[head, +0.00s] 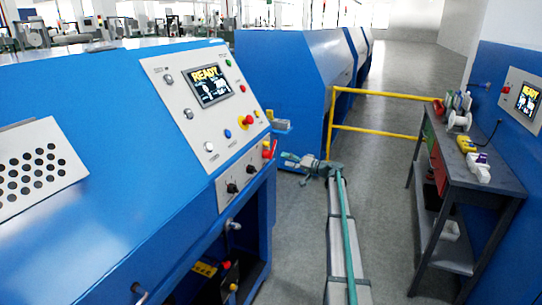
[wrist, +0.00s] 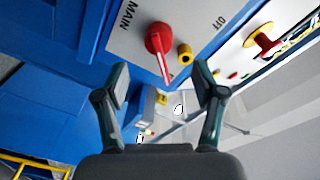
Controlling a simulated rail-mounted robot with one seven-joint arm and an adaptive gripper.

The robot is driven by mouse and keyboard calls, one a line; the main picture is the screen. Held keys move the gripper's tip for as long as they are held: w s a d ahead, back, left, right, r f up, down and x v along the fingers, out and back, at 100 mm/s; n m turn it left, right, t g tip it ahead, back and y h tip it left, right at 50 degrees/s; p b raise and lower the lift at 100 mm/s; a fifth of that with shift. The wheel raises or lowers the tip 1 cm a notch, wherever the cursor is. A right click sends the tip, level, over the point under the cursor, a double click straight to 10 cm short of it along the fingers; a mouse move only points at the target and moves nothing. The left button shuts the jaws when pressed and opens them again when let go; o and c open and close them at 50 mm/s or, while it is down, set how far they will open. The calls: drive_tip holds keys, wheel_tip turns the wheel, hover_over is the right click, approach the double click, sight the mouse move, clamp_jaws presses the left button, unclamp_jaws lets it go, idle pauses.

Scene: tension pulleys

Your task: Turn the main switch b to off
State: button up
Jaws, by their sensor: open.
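A red rotary switch handle (wrist: 158,42) with a white line is on a grey plate in the wrist view, between the letters MAIN and OFF. The handle's long end points down in the picture, toward the gap between my fingers. A red handle (head: 268,151) also shows at the right edge of the blue machine's panel in the head view. My gripper (wrist: 163,84) is open and empty, its two dark green fingers apart, with the handle beyond the gap. In the head view my gripper (head: 287,159) is right of the red handle. I cannot see contact.
A red emergency button (wrist: 264,40) is on the nearby white panel. Yellow rails (head: 380,94) and a grey workbench (head: 477,176) stand to the right. The floor (head: 390,210) between is clear.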

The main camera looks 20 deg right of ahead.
sight(270, 155)
drive_tip(key=p+x, duration=0.2)
drive_tip(key=x, duration=0.7)
drive_tip(key=shift+w, duration=0.1)
clamp_jaws()
